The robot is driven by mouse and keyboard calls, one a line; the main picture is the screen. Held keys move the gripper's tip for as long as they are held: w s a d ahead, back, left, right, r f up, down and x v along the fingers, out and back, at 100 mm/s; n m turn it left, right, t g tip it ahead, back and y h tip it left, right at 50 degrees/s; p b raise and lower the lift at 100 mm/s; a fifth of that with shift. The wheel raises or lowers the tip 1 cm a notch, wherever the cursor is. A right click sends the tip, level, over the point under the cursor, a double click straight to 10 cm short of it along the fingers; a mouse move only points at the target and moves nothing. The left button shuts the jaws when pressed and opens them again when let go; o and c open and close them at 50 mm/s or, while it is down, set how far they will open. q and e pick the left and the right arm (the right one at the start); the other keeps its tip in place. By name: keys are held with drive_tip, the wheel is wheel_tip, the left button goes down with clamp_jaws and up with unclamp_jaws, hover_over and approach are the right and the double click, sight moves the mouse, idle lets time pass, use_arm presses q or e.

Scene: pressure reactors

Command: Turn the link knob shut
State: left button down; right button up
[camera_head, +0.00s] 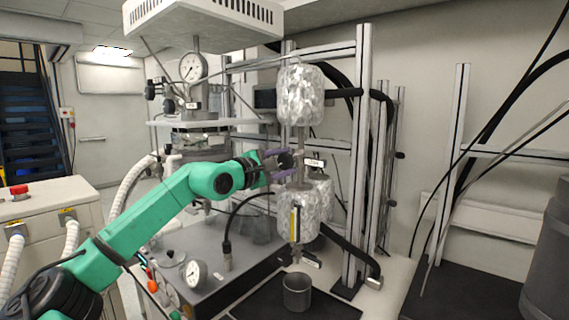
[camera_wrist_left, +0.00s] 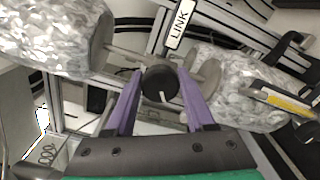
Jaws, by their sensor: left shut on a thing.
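The link knob (camera_wrist_left: 160,86) is a dark round knob with a pale line on its face, between two foil-wrapped vessels. A white tag (camera_wrist_left: 179,25) reading LINK is just above it in the left wrist view, and the tag also shows in the head view (camera_head: 314,162). My left gripper (camera_wrist_left: 162,98) has purple fingers, one on each side of the knob, and is shut on it. In the head view my left gripper (camera_head: 280,163) reaches in from the left on a green arm. The knob is mostly hidden there by the fingers. My right gripper is not in view.
The upper foil-wrapped vessel (camera_head: 301,95) and the lower one (camera_head: 303,212) stand close above and below the gripper. A metal frame post (camera_head: 357,150) rises at the right. A metal cup (camera_head: 297,290) stands below. A gauge (camera_head: 193,67) is at upper left.

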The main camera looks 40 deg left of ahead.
use_arm(q)
drive_tip(key=m, duration=0.6)
drive_tip(key=shift+f+m, duration=0.2)
drive_tip(key=shift+m, duration=0.2)
idle(0.3)
drive_tip(key=shift+c, duration=1.3)
unclamp_jaws()
